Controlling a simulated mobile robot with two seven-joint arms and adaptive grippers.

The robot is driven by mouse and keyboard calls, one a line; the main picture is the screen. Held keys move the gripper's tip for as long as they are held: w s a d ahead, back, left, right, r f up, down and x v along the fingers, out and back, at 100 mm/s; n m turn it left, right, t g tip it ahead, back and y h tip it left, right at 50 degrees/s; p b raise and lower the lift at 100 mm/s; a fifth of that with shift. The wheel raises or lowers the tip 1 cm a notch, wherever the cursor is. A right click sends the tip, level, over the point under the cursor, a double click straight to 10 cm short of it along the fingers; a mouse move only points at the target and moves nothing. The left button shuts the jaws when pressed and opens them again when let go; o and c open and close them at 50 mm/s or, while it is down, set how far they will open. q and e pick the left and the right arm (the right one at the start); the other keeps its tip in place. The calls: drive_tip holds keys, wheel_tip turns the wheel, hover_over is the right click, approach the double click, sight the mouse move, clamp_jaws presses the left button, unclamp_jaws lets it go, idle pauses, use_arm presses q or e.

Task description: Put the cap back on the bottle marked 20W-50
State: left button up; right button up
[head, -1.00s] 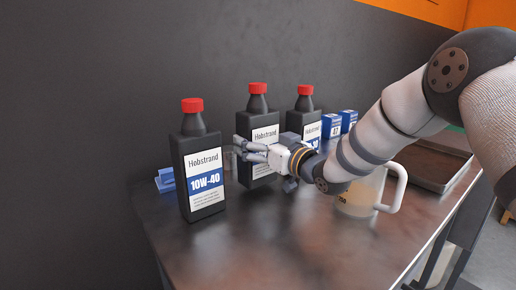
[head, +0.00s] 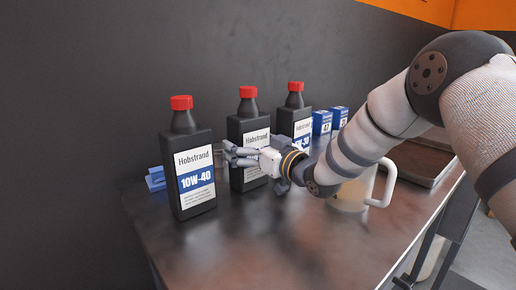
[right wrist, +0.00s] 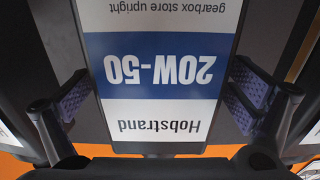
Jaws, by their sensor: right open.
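The bottle marked 20W-50 (right wrist: 158,20) fills the right wrist view, its label upside down there. In the head view it appears to be the middle dark bottle (head: 247,121), upright on the bench, its label partly covered by my gripper. A red cap (head: 248,92) sits on its top; I see no loose cap. My right gripper (head: 231,153) is open at the front of this bottle. In the right wrist view its fingers (right wrist: 160,100) appear on either side of the label; I cannot tell whether they touch. My left gripper is not in view.
A red-capped 10W-40 bottle (head: 188,145) stands left, another red-capped bottle (head: 294,108) right. Small blue boxes (head: 322,122), a clear jug (head: 386,185) and a dark tray (head: 420,162) lie farther right. A blue object (head: 155,178) is behind the left bottle. The front bench (head: 270,245) is clear.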

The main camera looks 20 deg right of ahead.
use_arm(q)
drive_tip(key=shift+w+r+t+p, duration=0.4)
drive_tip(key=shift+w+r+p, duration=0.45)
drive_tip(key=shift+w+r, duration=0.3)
use_arm(e)
drive_tip(key=v, duration=1.2)
